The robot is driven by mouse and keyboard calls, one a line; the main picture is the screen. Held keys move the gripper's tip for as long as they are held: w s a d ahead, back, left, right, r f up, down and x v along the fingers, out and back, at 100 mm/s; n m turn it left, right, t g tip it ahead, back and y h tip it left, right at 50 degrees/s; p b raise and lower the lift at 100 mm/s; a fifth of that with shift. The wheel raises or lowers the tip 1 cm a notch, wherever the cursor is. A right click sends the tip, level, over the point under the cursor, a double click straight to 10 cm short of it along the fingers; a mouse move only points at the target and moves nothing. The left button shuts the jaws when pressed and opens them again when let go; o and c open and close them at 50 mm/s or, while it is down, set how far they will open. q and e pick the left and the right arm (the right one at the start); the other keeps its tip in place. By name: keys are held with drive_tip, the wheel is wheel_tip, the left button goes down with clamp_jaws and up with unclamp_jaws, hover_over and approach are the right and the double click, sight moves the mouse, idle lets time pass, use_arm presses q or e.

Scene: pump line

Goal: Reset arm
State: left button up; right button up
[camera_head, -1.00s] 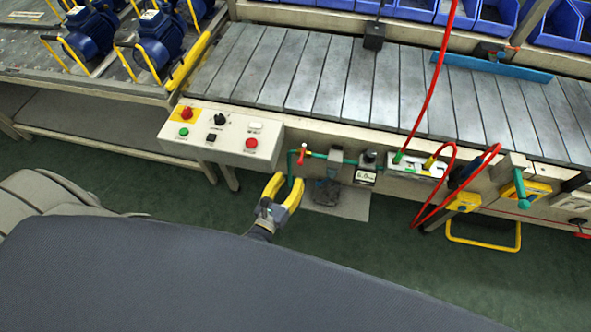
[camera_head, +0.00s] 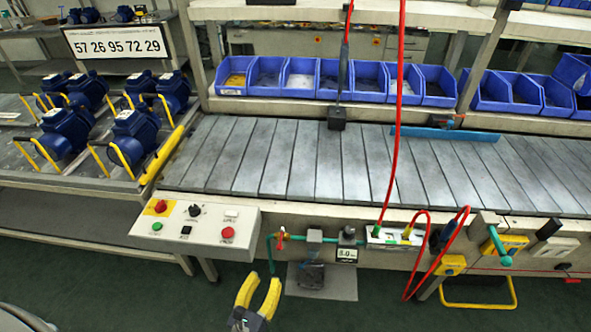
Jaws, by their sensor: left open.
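My left gripper (camera_head: 258,292) shows at the bottom of the head view, with two yellow fingers spread open and nothing between them. It is in front of the bench, below and to the right of the control box (camera_head: 195,234) with its red, green and black buttons. The gripper is apart from the box and from the green valve pipe (camera_head: 271,255). My right gripper is not in view.
Blue motors (camera_head: 65,132) stand on the left table. Blue bins (camera_head: 330,78) line the shelf behind. A red hose (camera_head: 396,110) hangs at the right. Green floor (camera_head: 385,312) lies open in front.

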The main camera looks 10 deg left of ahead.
use_arm(q)
drive_tip(key=s+a+f+m+g+h, duration=0.1)
drive_tip(key=s+f+m+g, duration=0.35)
drive_tip(key=f+m, duration=1)
drive_tip(key=s+a+f+m+g+h, duration=0.1)
drive_tip(key=s+f+m+g, duration=0.4)
drive_tip(key=f+m, duration=0.9)
drive_tip(key=s+a+f+m+g+y, duration=0.1)
drive_tip(key=s+a+f+m+g, duration=0.1)
drive_tip(key=s+f+m, duration=0.2)
drive_tip(key=s+a+f+m+g+y, duration=0.1)
drive_tip(key=s+f+m, duration=0.3)
drive_tip(key=s, duration=0.9)
drive_tip(key=s+a+f+m+g+y, duration=0.1)
drive_tip(key=s+a+f+m+g, duration=0.2)
drive_tip(key=s+f, duration=0.6)
drive_tip(key=shift+a+f+m+g+y, duration=0.25)
drive_tip(key=shift+f+m+g+y, duration=0.1)
drive_tip(key=shift+m+g, duration=0.25)
